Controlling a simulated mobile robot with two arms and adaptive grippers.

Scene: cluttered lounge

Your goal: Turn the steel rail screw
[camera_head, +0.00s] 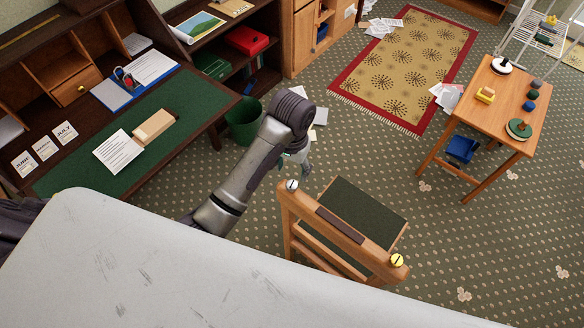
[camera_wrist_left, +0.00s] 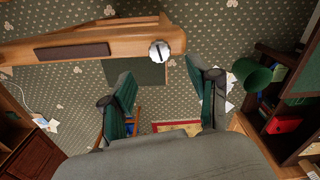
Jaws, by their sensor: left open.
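The steel rail screw (camera_head: 292,185) is a silver slotted knob at the left end of the top rail (camera_head: 340,226) of a wooden chair. In the left wrist view the steel screw (camera_wrist_left: 159,51) shows its dark slot nearly upright. A brass screw (camera_head: 397,260) sits at the rail's other end. My left gripper (camera_head: 303,168) is just beyond the steel screw in the head view, partly hidden by its own arm. In the wrist view my left gripper (camera_wrist_left: 160,72) is open, with its fingers apart and the screw showing between and past the tips. I see no contact. My right gripper is out of view.
The chair has a dark green seat (camera_head: 362,210). A green bin (camera_head: 243,120) stands by the desk (camera_head: 75,165) at left. A small wooden table (camera_head: 505,110) with toys is at right. Papers lie on the carpet; patterned floor is clear right of the chair.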

